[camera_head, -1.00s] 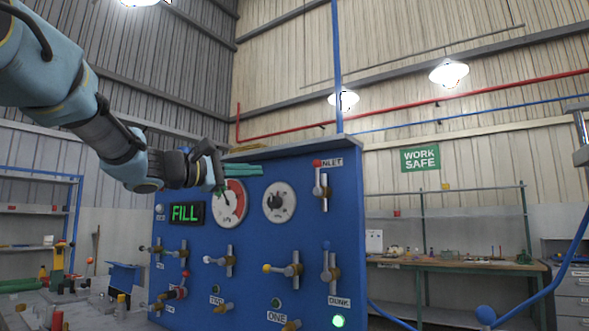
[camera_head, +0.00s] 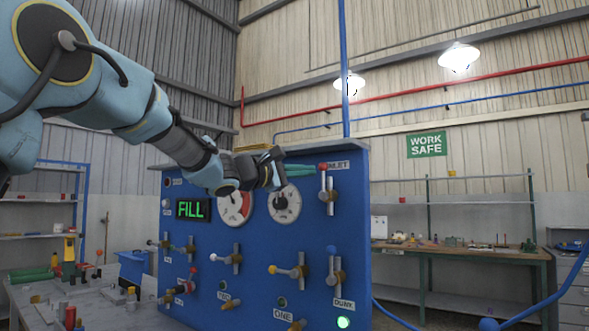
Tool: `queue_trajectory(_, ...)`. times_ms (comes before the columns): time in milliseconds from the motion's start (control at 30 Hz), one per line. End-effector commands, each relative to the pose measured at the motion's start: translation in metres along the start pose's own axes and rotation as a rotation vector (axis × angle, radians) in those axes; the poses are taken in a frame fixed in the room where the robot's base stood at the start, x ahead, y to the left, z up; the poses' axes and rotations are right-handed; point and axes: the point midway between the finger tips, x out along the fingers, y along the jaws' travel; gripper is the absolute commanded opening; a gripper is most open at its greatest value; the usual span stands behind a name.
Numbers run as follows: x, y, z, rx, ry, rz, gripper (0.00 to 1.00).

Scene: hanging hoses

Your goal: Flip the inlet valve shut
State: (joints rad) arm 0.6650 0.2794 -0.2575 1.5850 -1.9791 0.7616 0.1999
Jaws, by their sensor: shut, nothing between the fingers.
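The inlet valve (camera_head: 330,195) is at the upper right of the blue panel, beside the INLET label (camera_head: 337,165). Its lever stands upright with a red knob (camera_head: 323,167) at the top. My gripper (camera_head: 313,170) reaches in from the left with its teal fingers together and nothing between them. The fingertips are just left of the red knob in the picture; I cannot tell whether they touch it. My wrist and fingers cover part of the panel's upper area and the gauge tops.
The blue panel (camera_head: 255,255) holds two gauges, a green FILL display (camera_head: 191,209) and several other valves below. A green lamp (camera_head: 343,322) is lit at the lower right. A cluttered bench (camera_head: 40,290) is at left and a workbench (camera_head: 460,250) at right.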

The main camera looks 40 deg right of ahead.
Motion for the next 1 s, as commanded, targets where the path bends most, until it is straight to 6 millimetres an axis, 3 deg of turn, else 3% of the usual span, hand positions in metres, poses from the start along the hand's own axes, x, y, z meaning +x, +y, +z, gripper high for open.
queue_trajectory(1000,0.0027,-0.0006,0.0077,0.098,0.0,-0.029,0.0)
